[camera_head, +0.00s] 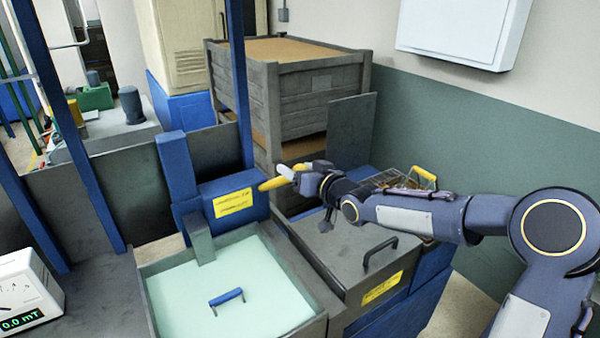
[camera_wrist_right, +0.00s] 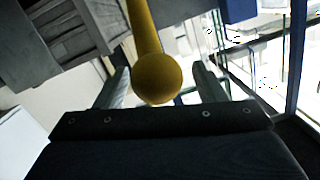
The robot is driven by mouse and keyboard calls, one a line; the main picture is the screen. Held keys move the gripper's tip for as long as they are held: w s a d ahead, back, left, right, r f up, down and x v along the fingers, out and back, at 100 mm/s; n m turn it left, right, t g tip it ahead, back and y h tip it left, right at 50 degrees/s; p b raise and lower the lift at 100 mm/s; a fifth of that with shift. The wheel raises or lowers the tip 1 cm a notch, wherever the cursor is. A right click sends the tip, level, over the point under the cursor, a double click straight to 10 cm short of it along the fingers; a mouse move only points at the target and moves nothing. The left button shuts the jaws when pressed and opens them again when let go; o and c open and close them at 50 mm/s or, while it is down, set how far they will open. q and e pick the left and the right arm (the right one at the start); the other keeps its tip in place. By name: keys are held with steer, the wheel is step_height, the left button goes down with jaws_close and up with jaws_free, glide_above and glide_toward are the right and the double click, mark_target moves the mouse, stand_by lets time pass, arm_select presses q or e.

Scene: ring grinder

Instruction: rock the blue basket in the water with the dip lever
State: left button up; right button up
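The dip lever (camera_head: 270,184) is a yellow bar beside the blue housing with a yellow label, behind the water tank (camera_head: 318,325). Its round yellow knob (camera_wrist_right: 158,78) fills the middle of the right wrist view. My right gripper (camera_head: 297,172) is at the lever, with one finger on each side of it. Gaps show between fingers and knob in the wrist view, so it looks open. The blue basket's handle (camera_head: 227,297) shows in the pale green water (camera_head: 190,285); I cannot make out the basket body. My left gripper is out of view.
A grey lidded box (camera_head: 345,250) with a black handle stands right of the tank, under my right forearm. A wire basket with a yellow handle (camera_head: 424,173) is behind the forearm. A large grey crate (camera_head: 320,95) stands behind. A meter (camera_head: 25,290) sits at left.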

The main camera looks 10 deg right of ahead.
steer(key=shift+s+d+f, duration=0.1)
steer(key=shift+s+f, duration=0.05)
steer(key=shift+s+d, duration=0.2)
steer(key=shift+s, duration=0.1)
steer(key=v, duration=0.7)
steer(key=shift+b, duration=0.3)
steer(key=shift+a, duration=0.1)
